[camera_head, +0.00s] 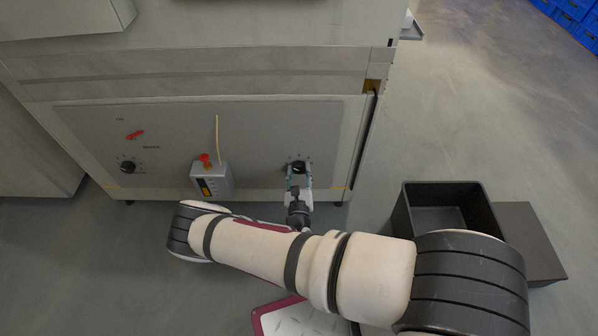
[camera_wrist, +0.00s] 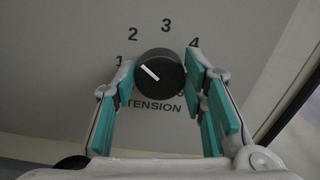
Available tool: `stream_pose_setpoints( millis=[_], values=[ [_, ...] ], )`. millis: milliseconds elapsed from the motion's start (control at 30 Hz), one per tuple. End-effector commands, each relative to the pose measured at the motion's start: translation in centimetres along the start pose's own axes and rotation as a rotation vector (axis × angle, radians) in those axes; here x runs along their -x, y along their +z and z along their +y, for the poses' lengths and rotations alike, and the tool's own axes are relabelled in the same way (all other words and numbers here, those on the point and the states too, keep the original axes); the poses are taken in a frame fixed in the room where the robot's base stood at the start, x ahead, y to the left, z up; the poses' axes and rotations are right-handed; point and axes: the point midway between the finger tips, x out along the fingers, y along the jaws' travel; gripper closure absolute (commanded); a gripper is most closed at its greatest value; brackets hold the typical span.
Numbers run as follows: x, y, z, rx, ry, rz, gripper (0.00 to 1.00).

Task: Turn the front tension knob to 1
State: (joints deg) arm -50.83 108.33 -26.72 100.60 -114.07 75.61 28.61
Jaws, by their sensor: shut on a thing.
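The tension knob (camera_wrist: 160,76) is black and round with a white pointer line. The pointer aims up and left, between the printed 1 and 2. The word TENSION is printed below it, and one figure at its lower right is partly hidden by a finger. In the head view the knob (camera_head: 299,166) is at the right of the grey front panel (camera_head: 260,132). My gripper (camera_wrist: 163,82) is shut on the knob, with one teal-padded finger on each side. It also shows in the head view (camera_head: 299,179), reaching up to the panel.
Left on the panel are another black knob (camera_head: 127,167) and a red switch (camera_head: 135,134). A grey box (camera_head: 213,182) with a red top and a pale cable sits left of my gripper. A black bin (camera_head: 403,213) stands on the floor at right, beside a dark board (camera_head: 533,240).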

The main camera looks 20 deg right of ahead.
Motion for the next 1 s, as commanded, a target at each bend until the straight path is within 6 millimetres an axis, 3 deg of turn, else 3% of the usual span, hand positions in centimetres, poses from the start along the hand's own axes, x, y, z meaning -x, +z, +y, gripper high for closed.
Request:
stream_pose_setpoints(
  millis=[600,1000],
  values=[
    [0.05,-0.09,0.25,0.486,0.002,0.001,0.89],
    [0.00,-0.13,0.29,0.631,0.000,0.002,0.89]
  ],
)
